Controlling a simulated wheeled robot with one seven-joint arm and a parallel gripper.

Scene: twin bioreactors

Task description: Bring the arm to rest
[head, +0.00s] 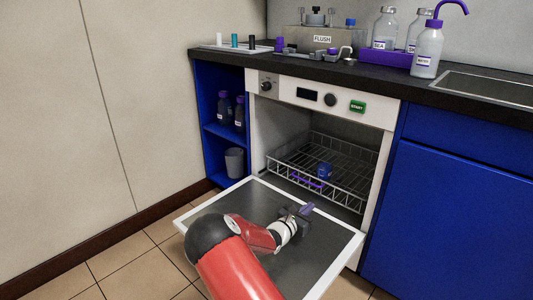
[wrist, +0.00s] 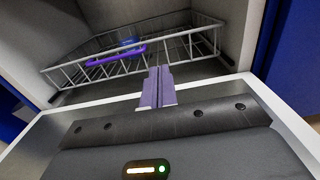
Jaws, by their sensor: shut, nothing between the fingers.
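My gripper (head: 304,211) is shut and empty, held above the lowered door (head: 225,203) of the washer. In the wrist view its purple fingers (wrist: 158,88) are together and point toward the washer's rack. My red arm reaches in from the bottom of the head view, bent over the door. The wire rack (head: 345,180) is inside the open chamber and holds a blue item (head: 324,170) and a purple piece (head: 306,180). The purple piece also shows in the wrist view (wrist: 116,56). My gripper is apart from the rack.
A blue shelf unit (head: 208,100) with dark bottles (head: 225,108) and a grey cup (head: 234,161) stands left of the washer. Blue cabinets (head: 460,200) stand to the right. The dark counter above carries bottles, a purple tray (head: 393,58) and a sink (head: 490,88). Tiled floor lies free at left.

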